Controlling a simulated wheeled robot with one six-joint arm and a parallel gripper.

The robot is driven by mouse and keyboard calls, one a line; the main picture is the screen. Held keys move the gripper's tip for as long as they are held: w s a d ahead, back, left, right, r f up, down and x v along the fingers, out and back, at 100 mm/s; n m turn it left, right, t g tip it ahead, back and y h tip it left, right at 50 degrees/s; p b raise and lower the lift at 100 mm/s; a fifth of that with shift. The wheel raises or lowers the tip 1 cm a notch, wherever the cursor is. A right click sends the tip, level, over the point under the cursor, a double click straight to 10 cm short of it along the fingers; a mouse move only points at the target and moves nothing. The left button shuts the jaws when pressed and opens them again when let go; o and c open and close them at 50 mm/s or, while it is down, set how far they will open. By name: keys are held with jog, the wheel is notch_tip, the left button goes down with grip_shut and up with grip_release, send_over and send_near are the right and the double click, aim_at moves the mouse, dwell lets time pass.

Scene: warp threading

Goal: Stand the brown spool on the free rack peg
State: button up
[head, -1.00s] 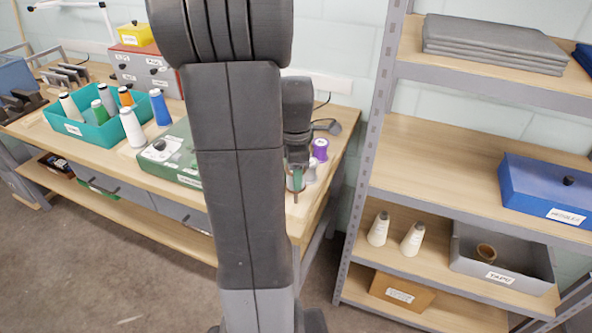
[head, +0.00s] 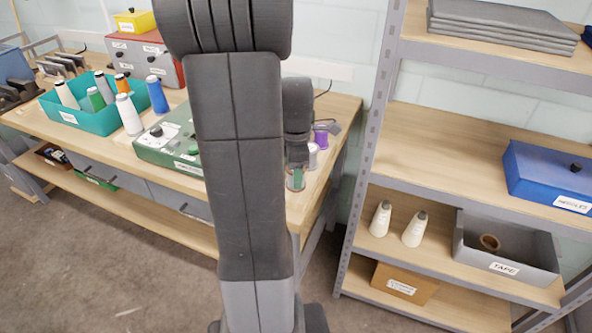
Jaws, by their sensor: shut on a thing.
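My gripper (head: 297,166) points down over the right end of the workbench, partly hidden behind my own arm. It is shut on a small spool with a brownish rim, taken as the brown spool (head: 296,188); a green patch shows between the jaws. A pale grey spool (head: 313,156) and a purple spool (head: 321,139) stand in a line just behind it. The rack base and the free peg cannot be made out. I cannot tell whether the held spool touches anything below.
A green box (head: 165,150) and a teal bin (head: 75,118) with several thread cones stand left on the bench (head: 330,115). A dark object (head: 330,126) lies behind the spools. A metal shelf with cream cones (head: 415,230) and a grey tape bin (head: 507,262) stands right.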

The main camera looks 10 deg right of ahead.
jog(key=shift+f+b, duration=0.5)
jog(key=shift+f, duration=0.25)
jog(key=o, duration=0.9)
jog(key=shift+r, duration=0.1)
notch_tip(320, 180, up, 14)
jog(key=shift+f+p, duration=0.15)
jog(key=shift+p, duration=0.2)
jog(key=shift+f, duration=0.1)
notch_tip(320, 180, down, 14)
jog(key=shift+r, duration=0.55)
